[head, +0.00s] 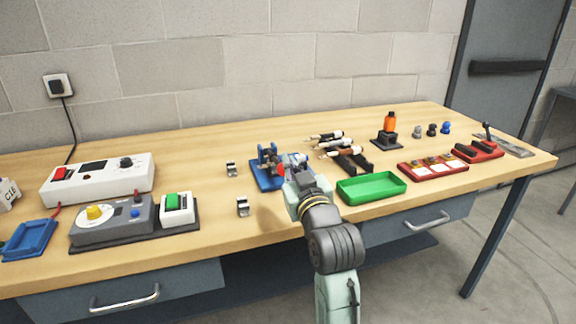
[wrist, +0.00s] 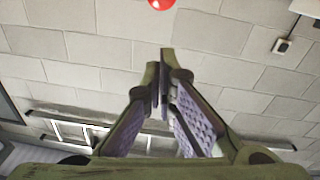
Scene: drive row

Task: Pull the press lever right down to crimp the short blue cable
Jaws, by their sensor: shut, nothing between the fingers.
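The blue press (head: 266,181) stands on the bench in the middle, partly behind my gripper in the head view. The red knob (head: 281,170) of its lever shows just left of my gripper. A red ball, which looks like the same knob, shows at the top edge of the wrist view (wrist: 161,4), beyond the fingertips and apart from them. My gripper (wrist: 163,62) is shut and empty; it also shows in the head view (head: 292,162). I cannot make out the short blue cable. The lever's shaft and exact angle are largely hidden.
Cables on a black rack (head: 352,163) and a green tray (head: 372,188) stand right of my arm. Control boxes (head: 112,220) fill the left.

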